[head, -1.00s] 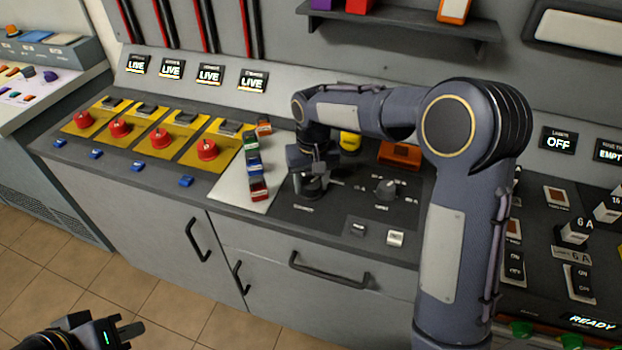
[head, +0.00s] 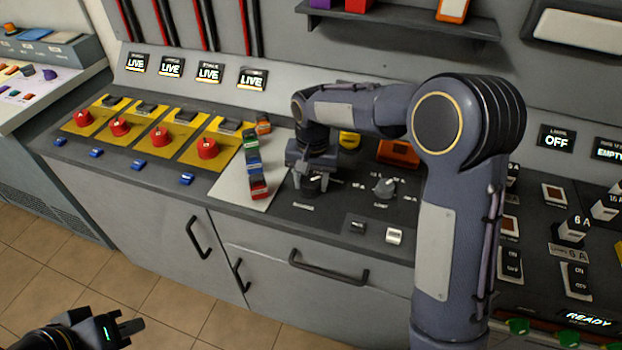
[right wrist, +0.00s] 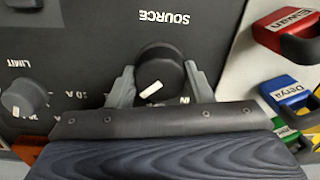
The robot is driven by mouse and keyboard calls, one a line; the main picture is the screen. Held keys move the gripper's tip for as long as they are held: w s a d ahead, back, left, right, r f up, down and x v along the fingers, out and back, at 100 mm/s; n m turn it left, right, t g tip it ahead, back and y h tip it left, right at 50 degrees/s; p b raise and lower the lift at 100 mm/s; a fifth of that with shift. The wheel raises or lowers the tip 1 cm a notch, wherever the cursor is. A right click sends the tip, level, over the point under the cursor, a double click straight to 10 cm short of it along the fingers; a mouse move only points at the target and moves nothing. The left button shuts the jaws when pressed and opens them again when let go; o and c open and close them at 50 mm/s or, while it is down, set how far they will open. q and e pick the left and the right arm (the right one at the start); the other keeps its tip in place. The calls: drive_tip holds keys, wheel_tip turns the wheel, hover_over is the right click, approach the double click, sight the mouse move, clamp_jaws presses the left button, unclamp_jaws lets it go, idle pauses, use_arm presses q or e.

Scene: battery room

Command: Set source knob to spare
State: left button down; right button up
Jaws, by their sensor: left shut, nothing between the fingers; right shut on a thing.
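The source knob (right wrist: 160,74) is a round black knob with a white pointer mark, below the upside-down word SOURCE in the right wrist view. My right gripper (right wrist: 160,84) is shut on it, one grey finger on each side. The white mark points down and to the left in that view, beside partly covered lettering. In the head view my right gripper (head: 310,183) is over the dark panel and mostly hides the knob. My left gripper (head: 128,330) is shut and empty at the lower left, over the floor.
The limit knob (head: 384,188) stands right of my right gripper; it also shows in the right wrist view (right wrist: 24,97). Coloured name-tagged padlocks (head: 257,187) are on the pale plate to the left. Red knobs (head: 160,137) on yellow plates lie further left.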

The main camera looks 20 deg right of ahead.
sight(312, 180)
drive_tip(key=o, duration=1)
wheel_tip(312, 180, up, 8)
drive_tip(key=shift+d+f, duration=0.1)
drive_tip(key=shift+f, duration=0.15)
drive_tip(key=shift+r, duration=0.15)
